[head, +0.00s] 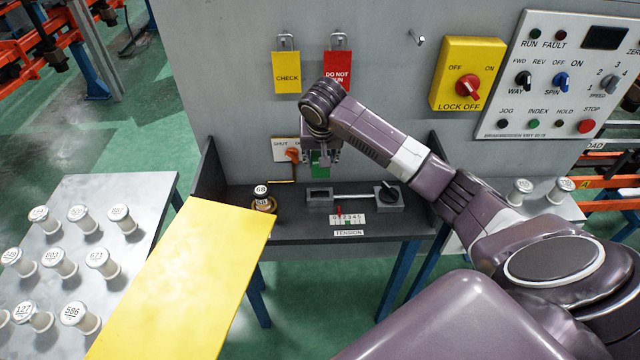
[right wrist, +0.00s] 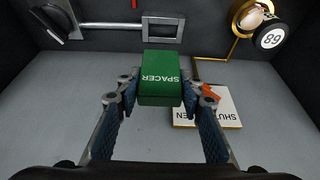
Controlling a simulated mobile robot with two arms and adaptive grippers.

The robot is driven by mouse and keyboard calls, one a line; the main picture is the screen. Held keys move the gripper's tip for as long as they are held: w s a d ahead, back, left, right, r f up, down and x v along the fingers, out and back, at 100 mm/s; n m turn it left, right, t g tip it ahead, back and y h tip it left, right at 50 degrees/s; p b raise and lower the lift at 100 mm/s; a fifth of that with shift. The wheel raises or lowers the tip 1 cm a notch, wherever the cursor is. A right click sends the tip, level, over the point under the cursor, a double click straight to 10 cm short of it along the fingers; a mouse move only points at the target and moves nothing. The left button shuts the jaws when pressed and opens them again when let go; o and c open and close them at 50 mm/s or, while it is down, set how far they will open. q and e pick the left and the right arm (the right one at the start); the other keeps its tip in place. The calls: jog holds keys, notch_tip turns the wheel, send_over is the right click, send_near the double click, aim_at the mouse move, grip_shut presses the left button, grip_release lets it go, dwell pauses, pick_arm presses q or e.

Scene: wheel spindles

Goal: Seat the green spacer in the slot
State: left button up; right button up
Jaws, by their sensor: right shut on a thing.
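The green spacer (head: 318,160), a block marked SPACER, is between the fingers of my right gripper (head: 319,152). In the right wrist view the fingers of this gripper (right wrist: 158,92) are shut on the sides of the spacer (right wrist: 160,72). The slot is a rectangular opening in a grey metal frame (head: 319,207) on the dark shelf. The frame also shows at the top of the right wrist view (right wrist: 178,31), apart from the spacer in the picture. In the head view the spacer appears above and behind the frame. My left gripper is not in view.
A rod joins the frame to a block with a black lever (head: 388,197). A TENSION scale (head: 349,220) lies in front. A spindle marked 68 (head: 261,190) stands left on the shelf. A yellow panel (head: 185,275) and a table of spindles (head: 75,205) are further left.

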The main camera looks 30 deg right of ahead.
aim_at(320, 172)
notch_tip(320, 172, down, 6)
jog(key=shift+w+a+r+p, duration=0.1)
jog(key=shift+w+p, duration=0.05)
jog(key=shift+p, duration=0.15)
jog(key=f, duration=0.2)
jog(key=s+f, duration=0.1)
jog(key=f, duration=0.1)
jog(key=shift+a+p, duration=0.1)
jog(key=shift+p, duration=0.2)
grip_shut()
jog(key=shift+s+a+f, duration=0.1)
jog(key=shift+a+f, duration=0.05)
jog(key=shift+f, duration=0.2)
jog(key=o, duration=1)
grip_release()
jog(key=shift+f, duration=0.15)
jog(key=shift+o, duration=1.1)
jog(key=shift+w, duration=0.35)
jog(key=shift+w+d, duration=0.15)
jog(key=shift+d, duration=0.1)
jog(key=shift+r, duration=0.35)
